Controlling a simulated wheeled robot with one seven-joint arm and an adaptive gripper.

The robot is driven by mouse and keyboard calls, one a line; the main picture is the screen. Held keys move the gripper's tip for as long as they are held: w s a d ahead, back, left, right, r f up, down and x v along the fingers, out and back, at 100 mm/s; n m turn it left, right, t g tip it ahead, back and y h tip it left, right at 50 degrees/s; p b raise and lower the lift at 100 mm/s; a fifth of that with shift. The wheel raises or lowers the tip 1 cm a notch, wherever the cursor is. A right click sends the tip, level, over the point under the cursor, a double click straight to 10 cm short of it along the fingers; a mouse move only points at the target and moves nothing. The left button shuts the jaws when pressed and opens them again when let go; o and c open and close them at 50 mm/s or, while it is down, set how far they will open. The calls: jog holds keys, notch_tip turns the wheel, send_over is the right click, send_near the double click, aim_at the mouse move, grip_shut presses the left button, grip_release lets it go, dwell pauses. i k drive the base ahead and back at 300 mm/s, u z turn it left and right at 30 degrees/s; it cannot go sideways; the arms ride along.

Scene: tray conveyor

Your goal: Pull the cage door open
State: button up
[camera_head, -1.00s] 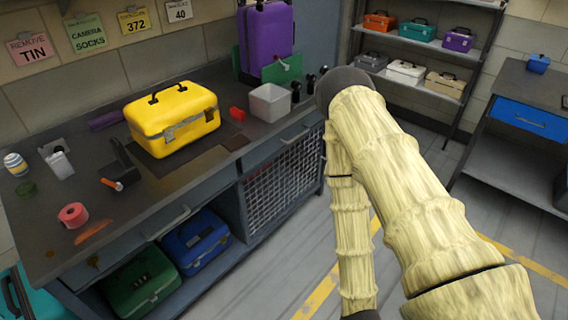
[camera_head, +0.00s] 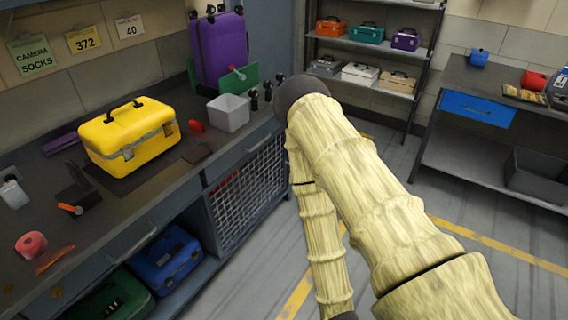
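The cage door (camera_head: 250,192) is a wire mesh panel in a dark frame, at the right end of the workbench's lower front. It appears shut. Something red shows faintly behind its mesh. My pale, bark-textured arm comes in from the lower right and stands just right of the cage door. My gripper is not in the frame, so I cannot see whether it touches the door.
The dark workbench (camera_head: 150,205) carries a yellow case (camera_head: 130,138), a white bin (camera_head: 229,113) and a purple suitcase (camera_head: 219,50). A blue case (camera_head: 167,260) and a green case (camera_head: 113,298) sit on its lower shelf. Grey floor (camera_head: 385,250) lies open at right.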

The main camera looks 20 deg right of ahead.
aim_at(221, 251)
jog(key=k, duration=1.2)
jog(key=z, duration=0.75)
jog(key=i, duration=1.6)
jog(key=u, duration=0.7)
jog(key=i, duration=0.6)
jog(key=u, duration=0.5)
